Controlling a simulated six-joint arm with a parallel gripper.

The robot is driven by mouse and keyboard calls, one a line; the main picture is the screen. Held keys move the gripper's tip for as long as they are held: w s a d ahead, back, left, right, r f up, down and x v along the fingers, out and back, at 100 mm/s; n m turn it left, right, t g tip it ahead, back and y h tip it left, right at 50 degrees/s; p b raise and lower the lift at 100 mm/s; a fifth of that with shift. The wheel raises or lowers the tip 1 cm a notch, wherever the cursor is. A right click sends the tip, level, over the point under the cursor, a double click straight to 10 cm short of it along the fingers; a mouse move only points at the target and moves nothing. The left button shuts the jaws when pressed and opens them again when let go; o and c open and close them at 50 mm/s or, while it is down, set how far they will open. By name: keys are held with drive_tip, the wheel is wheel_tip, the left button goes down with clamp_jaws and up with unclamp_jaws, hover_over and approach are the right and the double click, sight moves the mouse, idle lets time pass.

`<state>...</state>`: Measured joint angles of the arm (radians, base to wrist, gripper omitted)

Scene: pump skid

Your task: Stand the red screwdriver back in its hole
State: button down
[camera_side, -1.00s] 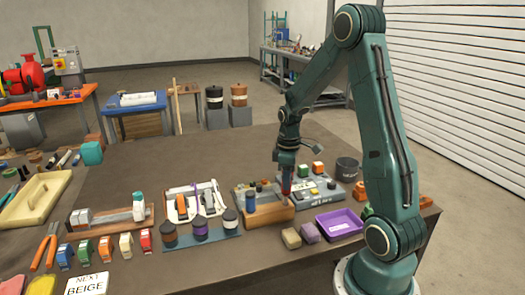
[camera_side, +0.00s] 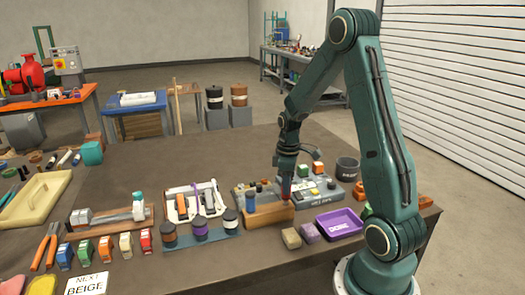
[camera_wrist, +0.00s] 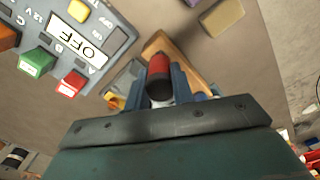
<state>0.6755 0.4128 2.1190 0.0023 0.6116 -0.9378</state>
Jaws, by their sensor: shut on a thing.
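The red screwdriver (camera_side: 286,198) is held upright at the right end of the wooden block (camera_side: 266,216). In the wrist view its red and dark handle (camera_wrist: 159,67) sits between the blue fingers. My gripper (camera_side: 285,186) is shut on it, just above the block. The block also shows behind the handle in the wrist view (camera_wrist: 164,43). The screwdriver's tip and the hole are hidden, so I cannot tell how deep the tip sits. A blue-handled tool (camera_side: 251,200) stands at the block's left end.
A grey control box (camera_side: 318,188) with coloured buttons stands close behind the block. A purple tray (camera_side: 339,224) and two small blocks (camera_side: 291,238) lie in front on the right. Dark-lidded jars (camera_side: 200,228) stand to the left. A dark cup (camera_side: 347,168) is behind.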

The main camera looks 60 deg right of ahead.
drive_tip(key=shift+f, duration=0.5)
drive_tip(key=c, duration=1.1)
unclamp_jaws()
drive_tip(key=shift+r, duration=0.2)
wheel_tip(320, 180, up, 14)
drive_tip(key=shift+f, duration=0.25)
